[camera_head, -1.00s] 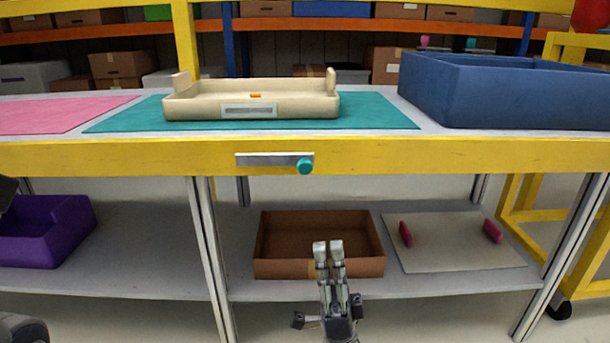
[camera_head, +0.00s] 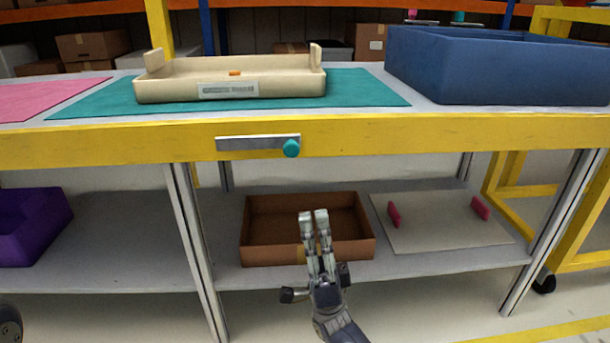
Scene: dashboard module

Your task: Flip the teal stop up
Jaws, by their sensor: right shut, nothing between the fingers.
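The teal stop (camera_head: 291,148) is a round teal knob at the right end of a grey metal bar (camera_head: 250,143). The bar lies flat along the yellow front edge of the table (camera_head: 400,134). My right gripper (camera_head: 313,214) points up, its two fingers close together and empty. In the picture it is below the teal stop, apart from it and in front of the brown box. My left gripper is not in view.
A cream tray (camera_head: 285,88) sits on a teal mat (camera_head: 365,90), beside a blue crate (camera_head: 480,80). On the lower shelf are a brown box (camera_head: 350,250), a board with two pink pieces (camera_head: 440,225) and a purple bin (camera_head: 35,225).

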